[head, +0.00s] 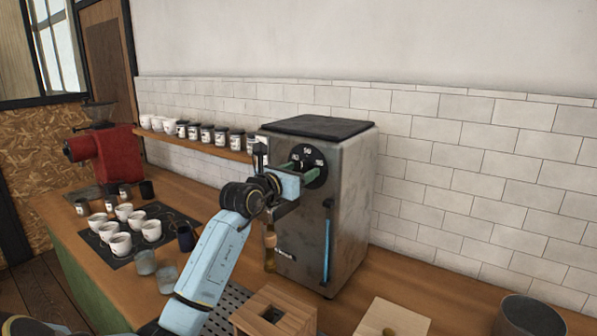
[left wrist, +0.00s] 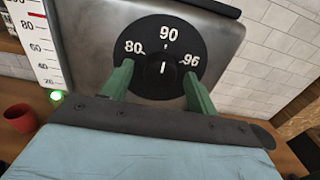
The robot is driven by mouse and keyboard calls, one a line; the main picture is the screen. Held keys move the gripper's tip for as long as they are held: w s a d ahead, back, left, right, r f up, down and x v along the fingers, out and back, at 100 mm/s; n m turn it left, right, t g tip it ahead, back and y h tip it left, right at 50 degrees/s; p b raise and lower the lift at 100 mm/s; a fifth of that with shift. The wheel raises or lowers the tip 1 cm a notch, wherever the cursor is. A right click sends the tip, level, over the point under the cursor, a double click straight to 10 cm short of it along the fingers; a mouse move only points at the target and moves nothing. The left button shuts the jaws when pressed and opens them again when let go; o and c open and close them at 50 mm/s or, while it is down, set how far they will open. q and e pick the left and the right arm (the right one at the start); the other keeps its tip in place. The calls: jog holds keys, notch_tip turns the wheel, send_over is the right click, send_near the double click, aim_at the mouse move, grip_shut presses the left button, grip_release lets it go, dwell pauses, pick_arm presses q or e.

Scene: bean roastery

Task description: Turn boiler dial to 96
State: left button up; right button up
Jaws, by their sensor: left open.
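The boiler (head: 345,215) is a worn grey metal box with a black top, standing on the wooden counter. Its black round dial (head: 309,160) is on the front face. In the left wrist view the dial plate (left wrist: 166,29) reads 80, 90 and 96 from left to right. The dark knob's white line (left wrist: 163,68) stands nearly upright, toward 90. My left gripper (head: 298,170) is open at the dial, its green fingers on either side of the knob (left wrist: 157,71). I cannot tell whether they touch it. My right gripper is not in view.
A portafilter-like wooden handle (head: 270,240) hangs below my gripper. White cups (head: 121,244), a red grinder (head: 105,145) and a wooden box (head: 290,305) stand on the counter.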

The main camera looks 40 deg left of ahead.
pick_arm(q)
jog(key=shift+c, duration=1)
jog(key=c, duration=0.8)
jog(key=m+b, duration=0.2)
jog(key=m, duration=0.1)
jog(key=shift+f+m+b, duration=0.15)
jog(key=shift+m+b, duration=0.25)
jog(key=m+b, duration=0.5)
jog(key=shift+m+b, duration=1.3)
jog(key=shift+m, duration=0.2)
